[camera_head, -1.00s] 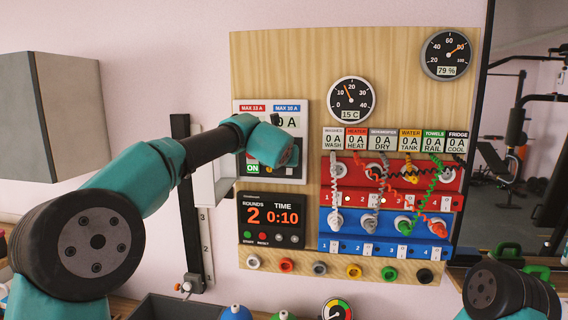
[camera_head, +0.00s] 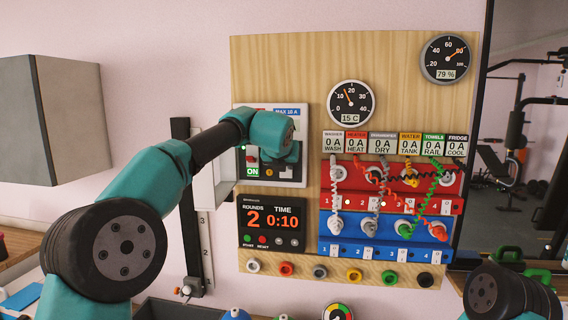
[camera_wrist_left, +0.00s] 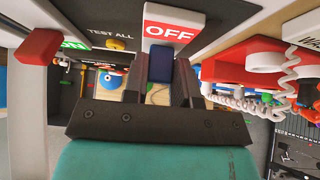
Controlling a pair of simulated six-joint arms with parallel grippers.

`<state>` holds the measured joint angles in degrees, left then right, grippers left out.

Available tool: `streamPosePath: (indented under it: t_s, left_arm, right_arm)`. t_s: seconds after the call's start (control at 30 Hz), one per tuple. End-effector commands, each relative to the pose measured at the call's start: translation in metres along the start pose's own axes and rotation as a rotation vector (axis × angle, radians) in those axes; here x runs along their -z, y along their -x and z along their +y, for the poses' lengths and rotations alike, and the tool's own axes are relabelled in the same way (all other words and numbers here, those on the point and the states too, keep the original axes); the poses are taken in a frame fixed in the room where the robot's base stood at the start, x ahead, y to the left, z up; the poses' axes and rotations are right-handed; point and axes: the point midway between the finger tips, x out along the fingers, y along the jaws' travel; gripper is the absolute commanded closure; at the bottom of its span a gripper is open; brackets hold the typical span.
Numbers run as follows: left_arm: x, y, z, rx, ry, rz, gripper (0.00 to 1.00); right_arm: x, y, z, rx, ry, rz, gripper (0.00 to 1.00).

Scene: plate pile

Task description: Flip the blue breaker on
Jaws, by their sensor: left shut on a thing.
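The breaker box (camera_head: 297,183) hangs on the left of the wooden board. My left wrist covers much of its front in the head view. In the left wrist view, my left gripper (camera_wrist_left: 161,82) is shut on the blue breaker (camera_wrist_left: 160,66), which sits between its two dark fingers. A red-and-white OFF label (camera_wrist_left: 170,31) is right beside the blue breaker. The red breaker (camera_wrist_left: 38,46) stands apart at the left, near a green ON label (camera_wrist_left: 75,43). My right gripper is outside the views.
Right of the box, coiled cords cross a red socket strip (camera_head: 330,201) and a blue socket strip (camera_head: 340,248). A timer (camera_head: 272,222) sits below the box. A grey cabinet (camera_head: 70,115) hangs at the far left.

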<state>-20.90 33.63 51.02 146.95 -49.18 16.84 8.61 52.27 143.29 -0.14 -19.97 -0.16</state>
Motion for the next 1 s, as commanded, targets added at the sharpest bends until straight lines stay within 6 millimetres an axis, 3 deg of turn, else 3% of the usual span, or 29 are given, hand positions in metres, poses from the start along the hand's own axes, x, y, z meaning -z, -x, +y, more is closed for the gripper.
streamPosePath:
  t_s: [0.27,0.67,1.0]
  left_arm:
    - [0.000,0.000,0.000,0.000,0.000,0.001,0.50]
    - [0.000,0.006,0.000,0.000,0.000,-0.001,0.49]
    - [-0.001,0.058,0.000,0.000,0.000,-0.003,0.49]
  right_arm:
    - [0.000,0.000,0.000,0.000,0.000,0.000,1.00]
    - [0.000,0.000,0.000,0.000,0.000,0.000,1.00]
    - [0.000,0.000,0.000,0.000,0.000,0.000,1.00]
